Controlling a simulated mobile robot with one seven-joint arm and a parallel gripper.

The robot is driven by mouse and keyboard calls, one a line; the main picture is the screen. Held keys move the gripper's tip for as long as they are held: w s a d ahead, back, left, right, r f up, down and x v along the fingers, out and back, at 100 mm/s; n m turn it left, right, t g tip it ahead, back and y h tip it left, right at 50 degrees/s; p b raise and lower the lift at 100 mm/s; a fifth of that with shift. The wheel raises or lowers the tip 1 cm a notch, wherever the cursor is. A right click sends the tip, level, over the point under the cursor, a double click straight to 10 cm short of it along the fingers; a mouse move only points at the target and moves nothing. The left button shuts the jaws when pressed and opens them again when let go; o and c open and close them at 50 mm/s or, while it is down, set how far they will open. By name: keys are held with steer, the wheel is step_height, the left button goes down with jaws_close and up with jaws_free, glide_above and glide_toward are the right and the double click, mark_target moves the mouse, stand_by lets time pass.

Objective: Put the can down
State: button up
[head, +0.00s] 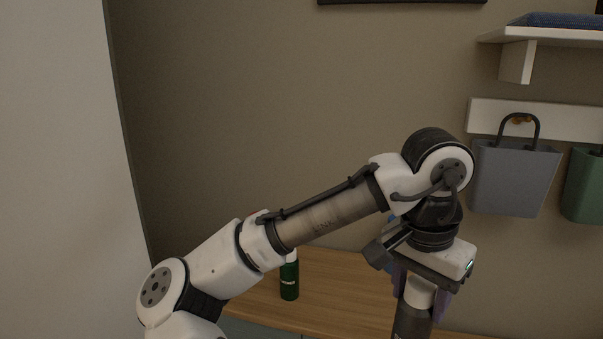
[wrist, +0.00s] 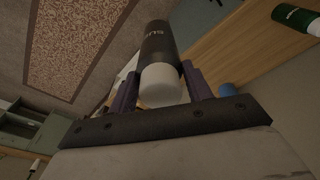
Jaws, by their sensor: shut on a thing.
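The can (head: 413,318) is dark with a white top, and its lower end is cut off by the bottom edge of the head view. My gripper (head: 421,297) points down and its purple fingers are shut on the can near the white end. In the wrist view, the can (wrist: 160,45) sits between the two fingers, with pale lettering on its dark side. The wooden top (head: 335,288) lies behind and left of the can in the head view. I cannot tell whether the can touches any surface.
A green bottle with a white top (head: 289,280) stands on the wooden top, left of my gripper. A blue object (wrist: 227,90) is partly hidden beside the right finger. A grey bin (head: 512,178) and a green bin (head: 583,188) hang on the wall at right, below a shelf (head: 545,34).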

steer(key=shift+a+f, duration=0.1)
steer(key=shift+f, duration=0.2)
steer(key=w+a+f+n+b, duration=0.1)
steer(key=w+a+f+n, duration=0.3)
steer(key=f, duration=0.6)
steer(key=w+a+f+n, duration=0.1)
steer(key=w+a+f, duration=0.4)
steer(key=f, duration=0.5)
steer(key=w+a+f+n+b, duration=0.1)
steer(key=w+a+f+n, duration=0.2)
steer(key=w+f, duration=0.5)
steer(key=s+a+f, duration=0.1)
steer(key=s+f, duration=0.2)
steer(key=f, duration=0.7)
steer(key=s+a+f+n, duration=0.1)
steer(key=s+a+f, duration=0.1)
steer(key=f, duration=0.9)
steer(key=s+a+f+n+y, duration=0.1)
steer(key=s+f, duration=0.3)
steer(key=f, duration=0.6)
steer(key=shift+a+f+t+b, duration=0.3)
steer(key=shift+f+b, duration=0.1)
steer(key=shift+s, duration=0.2)
